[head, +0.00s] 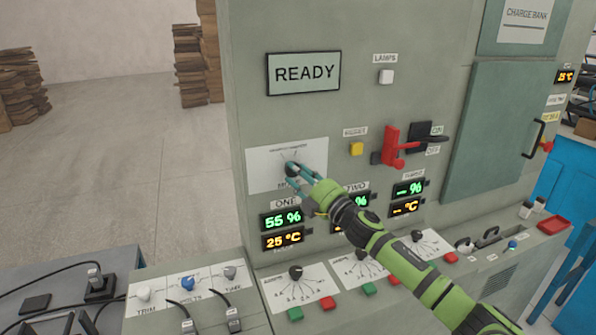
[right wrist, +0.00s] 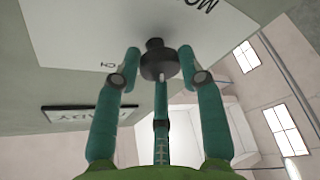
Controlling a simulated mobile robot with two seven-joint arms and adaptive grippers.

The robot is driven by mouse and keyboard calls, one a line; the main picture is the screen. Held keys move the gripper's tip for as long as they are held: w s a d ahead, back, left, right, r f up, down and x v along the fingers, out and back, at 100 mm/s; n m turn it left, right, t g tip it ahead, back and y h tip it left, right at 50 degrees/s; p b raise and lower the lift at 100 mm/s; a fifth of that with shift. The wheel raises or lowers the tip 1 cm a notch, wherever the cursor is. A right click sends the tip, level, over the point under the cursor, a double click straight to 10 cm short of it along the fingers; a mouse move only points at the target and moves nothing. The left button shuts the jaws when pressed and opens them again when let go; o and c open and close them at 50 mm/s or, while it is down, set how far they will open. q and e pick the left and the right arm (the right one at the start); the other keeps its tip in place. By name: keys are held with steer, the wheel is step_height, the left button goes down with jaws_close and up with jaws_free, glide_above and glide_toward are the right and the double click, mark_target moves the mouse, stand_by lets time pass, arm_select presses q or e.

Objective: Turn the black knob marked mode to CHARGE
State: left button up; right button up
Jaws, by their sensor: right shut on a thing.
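The black mode knob (head: 291,169) sits on a white label plate (head: 262,171) on the grey cabinet front, below the READY display. My right gripper (head: 301,177) reaches it from the lower right and is shut on it. In the right wrist view the round knob (right wrist: 160,64) is between the teal fingertips of the gripper (right wrist: 161,68), with a third finger below. The knob's pointer and most of the position names on the plate are hidden or too small to read. My left gripper is not in view.
A red lever switch (head: 391,147) and a yellow button (head: 356,149) are right of the knob. Lit readouts (head: 283,219) are just below it. A sloped console carries small knobs, such as this one (head: 295,272), under my forearm. The floor at left is open.

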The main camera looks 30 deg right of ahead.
steer(key=shift+f, duration=0.2)
stand_by(0.3)
steer(key=o, duration=1.2)
steer(key=shift+d+r, duration=0.1)
steer(key=shift+c, duration=0.2)
steer(key=v, duration=1.2)
